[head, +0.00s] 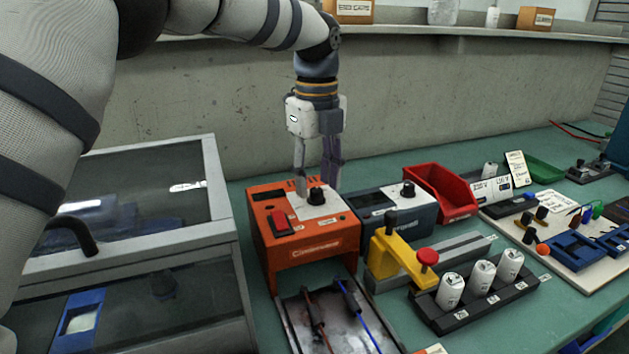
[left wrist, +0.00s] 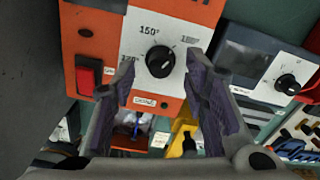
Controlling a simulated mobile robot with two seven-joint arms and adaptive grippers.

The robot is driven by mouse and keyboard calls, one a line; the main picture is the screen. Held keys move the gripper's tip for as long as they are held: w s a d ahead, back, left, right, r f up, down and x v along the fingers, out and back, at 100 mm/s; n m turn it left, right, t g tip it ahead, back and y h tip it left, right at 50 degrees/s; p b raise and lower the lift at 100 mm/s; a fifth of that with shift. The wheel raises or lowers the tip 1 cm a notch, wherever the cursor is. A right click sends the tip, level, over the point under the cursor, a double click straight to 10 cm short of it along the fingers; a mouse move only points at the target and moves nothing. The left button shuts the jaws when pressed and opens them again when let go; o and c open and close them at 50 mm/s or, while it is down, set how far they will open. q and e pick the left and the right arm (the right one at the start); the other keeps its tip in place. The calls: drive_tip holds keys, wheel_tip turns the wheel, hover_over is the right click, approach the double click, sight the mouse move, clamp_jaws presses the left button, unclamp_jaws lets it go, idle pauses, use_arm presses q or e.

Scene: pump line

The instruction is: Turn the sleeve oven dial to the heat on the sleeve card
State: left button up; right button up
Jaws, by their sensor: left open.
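The sleeve oven (head: 315,243) is an orange box with a pale panel, a red switch (head: 282,219) and a black dial (head: 317,196). In the left wrist view the dial (left wrist: 160,62) has 150° above left of it, a partly blurred mark above right and 120° partly hidden at lower left. A light pointer mark shows on the dial; its exact setting is hard to tell. My left gripper (head: 317,180) points down over the dial, open, with one finger on each side. Contact cannot be told. A small upright card (head: 517,168) stands at the right; its writing is unreadable here.
A blue-grey unit with its own black knob (head: 408,188) stands close right of the oven. A yellow press (head: 395,262), a red bin (head: 440,192) and a black rack with white cylinders (head: 480,305) lie further right. A glass-lidded case (head: 215,185) is at left.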

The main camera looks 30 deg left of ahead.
use_arm(q)
drive_tip(key=shift+f, duration=0.75)
use_arm(e)
drive_tip(key=shift+w+r, duration=0.1)
use_arm(q)
clamp_jaws()
